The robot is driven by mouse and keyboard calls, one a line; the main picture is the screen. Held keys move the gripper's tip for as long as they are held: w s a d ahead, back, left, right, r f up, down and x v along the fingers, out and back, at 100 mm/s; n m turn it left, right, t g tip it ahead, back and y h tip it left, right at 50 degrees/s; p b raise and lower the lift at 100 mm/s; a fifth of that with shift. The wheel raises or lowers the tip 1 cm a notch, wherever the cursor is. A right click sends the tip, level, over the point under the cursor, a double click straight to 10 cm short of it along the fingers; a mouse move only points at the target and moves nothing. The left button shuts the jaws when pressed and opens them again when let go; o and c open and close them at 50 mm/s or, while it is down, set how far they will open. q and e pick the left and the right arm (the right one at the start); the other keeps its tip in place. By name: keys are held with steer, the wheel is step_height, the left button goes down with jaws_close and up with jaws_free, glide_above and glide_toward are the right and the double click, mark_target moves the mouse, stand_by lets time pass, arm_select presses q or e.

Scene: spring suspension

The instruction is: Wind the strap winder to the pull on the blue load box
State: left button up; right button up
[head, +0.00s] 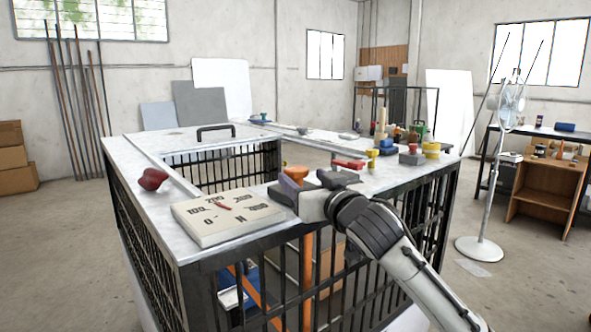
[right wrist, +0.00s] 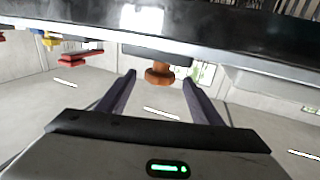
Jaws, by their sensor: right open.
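My right gripper (head: 309,183) is open at the near right part of the frame's top. An orange knob (head: 296,170), likely the strap winder, shows just beyond its fingers. In the right wrist view the orange knob (right wrist: 158,76) appears between the open fingertips (right wrist: 159,82), below a dark block; I see no contact. A white dial plate (head: 228,216) with numbers, an "N" and a red pointer lies left of the gripper. A blue box (head: 230,299), probably the load box, is partly hidden behind the bars low inside the frame. My left gripper is out of view.
The barred metal frame (head: 150,150) has an open middle. A dark red knob (head: 153,179) sits at its left edge and a black handle (head: 215,128) at the back. Red, yellow and blue parts (head: 385,147) crowd the right side. A white fan (head: 507,105) stands farther right.

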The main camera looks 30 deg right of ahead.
mark_target(300, 177)
steer(key=x, duration=0.5)
steer(key=shift+p, duration=0.4)
steer(key=c, duration=1.1)
steer(key=shift+o, duration=0.2)
steer(key=shift+a, duration=0.1)
steer(key=shift+h, duration=0.3)
